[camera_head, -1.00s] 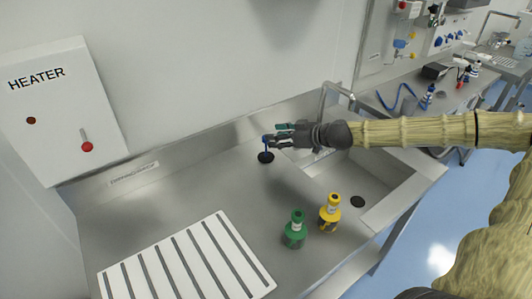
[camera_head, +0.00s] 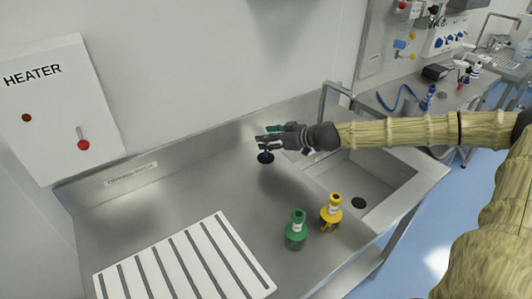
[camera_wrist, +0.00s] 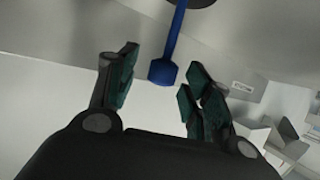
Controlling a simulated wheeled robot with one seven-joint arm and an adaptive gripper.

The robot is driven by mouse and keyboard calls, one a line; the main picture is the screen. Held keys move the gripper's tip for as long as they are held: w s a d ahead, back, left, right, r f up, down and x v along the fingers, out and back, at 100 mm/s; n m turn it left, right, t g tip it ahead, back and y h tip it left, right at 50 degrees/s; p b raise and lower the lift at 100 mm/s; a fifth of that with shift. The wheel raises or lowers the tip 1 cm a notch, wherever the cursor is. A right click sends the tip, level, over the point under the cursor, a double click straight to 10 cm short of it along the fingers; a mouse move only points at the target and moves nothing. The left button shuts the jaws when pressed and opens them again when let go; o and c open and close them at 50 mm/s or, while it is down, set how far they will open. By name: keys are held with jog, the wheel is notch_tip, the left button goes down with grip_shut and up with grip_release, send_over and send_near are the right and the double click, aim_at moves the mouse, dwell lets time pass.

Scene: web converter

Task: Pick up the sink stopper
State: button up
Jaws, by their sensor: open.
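The sink stopper has a black round base (camera_head: 266,157) and a blue upright handle. It stands on the steel counter left of the sink basin. In the wrist view the blue handle (camera_wrist: 171,50) ends in a wider knob, which lies just beyond and between my fingertips; the dark base is cut off at the top edge. My gripper (camera_head: 268,137) is open over the stopper, with its fingers on either side of the handle in the wrist view (camera_wrist: 158,85). No clear contact shows. In the head view my fingers hide most of the handle.
The sink basin (camera_head: 375,182) with a dark drain (camera_head: 358,203) and a tap (camera_head: 324,100) lie right of the stopper. A green bottle (camera_head: 296,232) and a yellow bottle (camera_head: 331,214) stand in front. A white slatted rack (camera_head: 185,262) lies front left. The counter's middle is clear.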

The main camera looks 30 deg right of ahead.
jog(key=shift+w+a+f, duration=0.25)
jog(key=shift+w+a, duration=0.05)
jog(key=shift+w, duration=0.2)
grip_shut()
jog(key=shift+r, duration=0.15)
